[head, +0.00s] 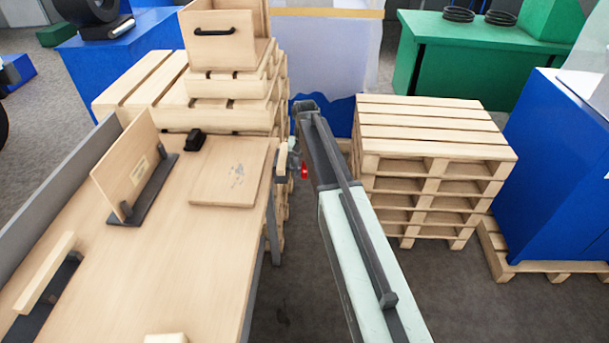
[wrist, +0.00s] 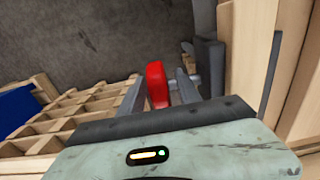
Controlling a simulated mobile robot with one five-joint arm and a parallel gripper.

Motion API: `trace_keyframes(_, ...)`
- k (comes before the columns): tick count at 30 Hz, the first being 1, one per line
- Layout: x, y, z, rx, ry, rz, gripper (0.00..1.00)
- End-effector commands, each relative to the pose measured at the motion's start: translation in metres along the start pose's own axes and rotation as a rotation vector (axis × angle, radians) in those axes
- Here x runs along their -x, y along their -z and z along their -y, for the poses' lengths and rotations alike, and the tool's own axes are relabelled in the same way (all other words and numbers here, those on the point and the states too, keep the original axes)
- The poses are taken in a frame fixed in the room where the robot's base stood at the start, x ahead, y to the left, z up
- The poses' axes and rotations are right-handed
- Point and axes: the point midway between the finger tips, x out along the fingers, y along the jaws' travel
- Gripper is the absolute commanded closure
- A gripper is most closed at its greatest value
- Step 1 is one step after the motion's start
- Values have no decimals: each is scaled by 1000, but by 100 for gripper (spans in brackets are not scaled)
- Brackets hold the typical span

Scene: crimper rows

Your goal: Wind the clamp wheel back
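The red clamp wheel (wrist: 156,85) shows edge-on between the two fingers of my gripper (wrist: 160,82) in the wrist view. The fingers stand apart, one on each side of it, with a narrow gap seeming to show on both sides. A grey clamp part (wrist: 209,66) and a short metal rod lie just right of the right finger. In the head view the wheel (head: 304,171) is a small red patch by the bench's right edge, partly hidden by my arm. A wooden jaw (head: 281,160) stands at that edge beside it.
The wooden bench (head: 150,262) carries a flat board (head: 233,172), an upright panel (head: 130,165) and a small black block (head: 195,140). Stacked pallets (head: 432,130) stand to the right of my arm. Open floor lies between bench and pallets.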

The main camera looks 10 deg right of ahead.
Motion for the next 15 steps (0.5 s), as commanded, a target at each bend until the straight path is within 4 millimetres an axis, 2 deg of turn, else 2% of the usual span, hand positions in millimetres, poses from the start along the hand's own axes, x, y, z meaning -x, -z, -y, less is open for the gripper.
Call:
trace_keyframes(3,1,0,0,0,0,0,63)
trace_keyframes(7,1,0,0,0,0,0,99)
trace_keyframes(15,1,-1,1,2,0,-9,100)
